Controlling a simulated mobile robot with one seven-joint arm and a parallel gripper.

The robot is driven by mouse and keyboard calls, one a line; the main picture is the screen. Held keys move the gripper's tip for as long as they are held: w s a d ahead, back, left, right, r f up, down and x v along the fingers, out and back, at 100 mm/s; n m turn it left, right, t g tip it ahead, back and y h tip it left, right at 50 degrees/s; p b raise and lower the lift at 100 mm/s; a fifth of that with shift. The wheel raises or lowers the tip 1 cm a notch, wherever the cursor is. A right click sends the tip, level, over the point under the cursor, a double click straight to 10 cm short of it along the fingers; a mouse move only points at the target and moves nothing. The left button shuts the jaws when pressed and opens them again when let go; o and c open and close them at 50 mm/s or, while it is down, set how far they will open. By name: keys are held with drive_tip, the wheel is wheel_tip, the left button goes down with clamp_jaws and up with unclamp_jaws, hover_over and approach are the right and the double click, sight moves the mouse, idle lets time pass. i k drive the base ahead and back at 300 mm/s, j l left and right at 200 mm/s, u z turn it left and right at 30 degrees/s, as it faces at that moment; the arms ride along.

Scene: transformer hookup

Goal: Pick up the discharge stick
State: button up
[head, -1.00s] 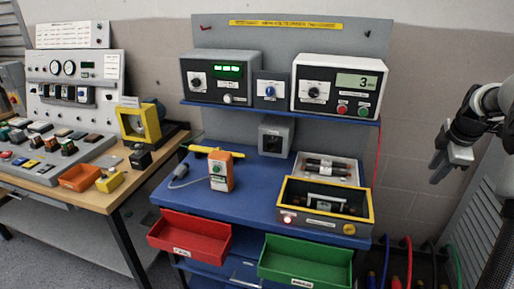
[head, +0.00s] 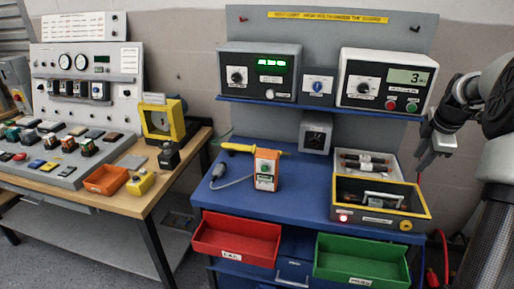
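A yellow rod (head: 240,148), which looks like the discharge stick, lies across the left back of the blue bench top (head: 305,200). An orange handheld tester (head: 265,170) stands upright in front of it and hides part of it. A grey probe-like piece (head: 218,171) with a cable lies just left of the tester. My gripper (head: 430,151) hangs in the air at the right, beyond the bench's right side in the picture and well apart from the rod. Its fingers are small and seen at an angle, so their opening is unclear.
A yellow-rimmed box (head: 425,207) and a tray of dark cylinders (head: 392,155) occupy the bench's right. A shelf (head: 310,107) with instruments hangs above. Red (head: 240,258) and green (head: 335,270) bins jut out in front. The bench's middle front is clear. A wooden table (head: 140,200) stands left.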

sight(253, 149)
drive_tip(key=j, duration=0.55)
drive_tip(key=i+j, duration=0.1)
drive_tip(key=j, duration=0.5)
drive_tip(key=i+j, duration=0.15)
drive_tip(key=j, duration=0.2)
drive_tip(key=i+j, duration=0.2)
drive_tip(key=j, duration=0.2)
drive_tip(key=i+j, duration=0.15)
drive_tip(key=j, duration=0.2)
drive_tip(key=i+j+u, duration=0.1)
drive_tip(key=j, duration=0.25)
drive_tip(key=i, duration=0.1)
